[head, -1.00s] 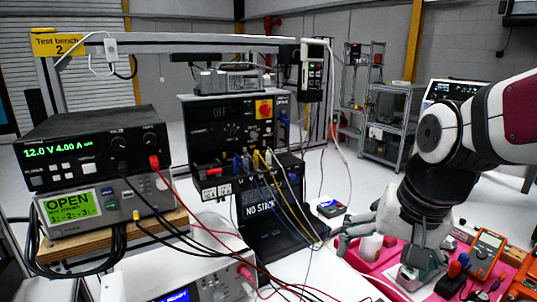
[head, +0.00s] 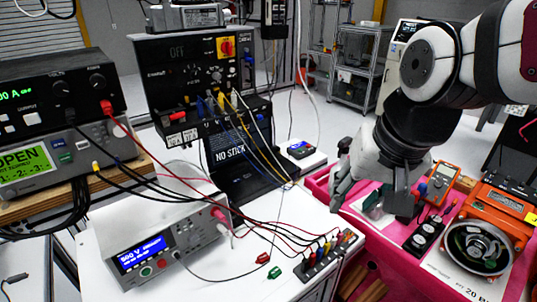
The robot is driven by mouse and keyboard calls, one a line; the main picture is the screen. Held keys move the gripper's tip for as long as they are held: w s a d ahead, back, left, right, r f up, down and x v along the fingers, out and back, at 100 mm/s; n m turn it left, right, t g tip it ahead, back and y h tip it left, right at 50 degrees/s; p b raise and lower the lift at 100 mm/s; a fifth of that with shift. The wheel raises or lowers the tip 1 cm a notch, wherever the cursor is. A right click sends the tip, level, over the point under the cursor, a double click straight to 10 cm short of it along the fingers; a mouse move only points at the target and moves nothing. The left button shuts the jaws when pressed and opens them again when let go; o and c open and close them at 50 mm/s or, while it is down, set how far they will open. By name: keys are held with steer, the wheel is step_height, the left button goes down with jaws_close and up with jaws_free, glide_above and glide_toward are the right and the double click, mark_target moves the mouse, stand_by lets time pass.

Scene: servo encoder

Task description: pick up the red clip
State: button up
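A small red clip (head: 262,258) lies on the white bench top (head: 215,283) in the head view, in front of the white bench instrument's right side. A green clip (head: 274,272) lies close to it, slightly nearer. My gripper (head: 370,190) is up and to the right of the red clip, over the edge of the pink tray. Its two fingers stand apart, and I see nothing between them. It is well clear of the red clip.
A white instrument (head: 165,245) with a blue display stands left of the clips. A terminal strip (head: 327,252) with coloured plugs is to their right. Red and black leads cross behind them. The pink tray (head: 350,209) holds a meter (head: 441,182) and other tools.

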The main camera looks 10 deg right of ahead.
steer(key=w+f+m+g+b, duration=0.15)
steer(key=w+f+m, duration=0.25)
steer(key=w+f, duration=0.45)
steer(key=m+g, duration=0.3)
steer(key=m, duration=0.2)
glide_above(313, 254)
step_height(313, 254, down, 13)
steer(key=shift+t, duration=0.35)
step_height(313, 254, down, 8)
steer(key=shift+s+a+f, duration=0.1)
steer(key=shift+a, duration=0.05)
steer(key=shift+h, duration=0.3)
steer(key=shift+f, duration=2.55)
jaws_close()
